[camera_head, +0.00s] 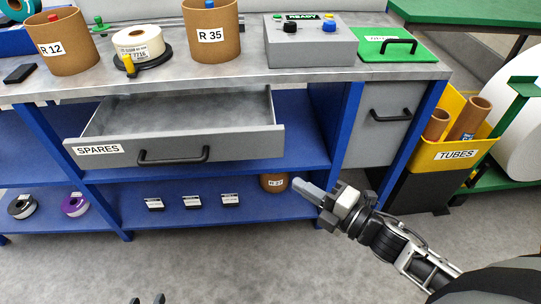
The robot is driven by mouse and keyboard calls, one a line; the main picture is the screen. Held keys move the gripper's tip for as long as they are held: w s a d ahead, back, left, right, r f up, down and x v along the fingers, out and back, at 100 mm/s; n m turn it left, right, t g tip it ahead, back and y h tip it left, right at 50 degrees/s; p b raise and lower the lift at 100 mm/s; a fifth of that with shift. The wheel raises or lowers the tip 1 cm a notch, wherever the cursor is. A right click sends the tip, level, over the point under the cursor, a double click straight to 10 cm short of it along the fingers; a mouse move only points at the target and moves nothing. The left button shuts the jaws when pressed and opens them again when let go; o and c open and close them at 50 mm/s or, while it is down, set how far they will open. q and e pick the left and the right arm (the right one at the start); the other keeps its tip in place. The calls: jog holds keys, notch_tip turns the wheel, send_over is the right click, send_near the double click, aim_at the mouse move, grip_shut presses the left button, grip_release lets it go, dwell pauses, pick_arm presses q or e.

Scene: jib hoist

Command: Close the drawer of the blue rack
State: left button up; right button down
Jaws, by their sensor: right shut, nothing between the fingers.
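The blue rack (343,128) stands ahead under a grey worktop. Its grey drawer (225,145), labelled SPARES and with a black bar handle (173,158), is pulled out and looks empty inside. My right gripper (298,184) is shut and empty, to the right of and below the drawer front, apart from it, its fingers pointing left.
A second grey front (383,115) with a handle sits flush at right. Cardboard tubs (63,42), a tape roll (139,42) and a control box (309,42) stand on the worktop. Small boxes and rolls lie on the lower shelf. A yellow TUBES bin (455,156) stands right.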

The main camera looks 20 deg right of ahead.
jog(key=shift+w+a+p, duration=0.1)
jog(key=shift+w+a, duration=0.35)
jog(key=shift+w, duration=1.5)
jog(key=shift+w+a+p, duration=0.1)
jog(key=shift+w+a, duration=0.35)
jog(key=shift+w, duration=1.5)
jog(key=shift+w+a+p, duration=0.1)
jog(key=shift+w+a, duration=0.35)
jog(key=shift+w, duration=1.5)
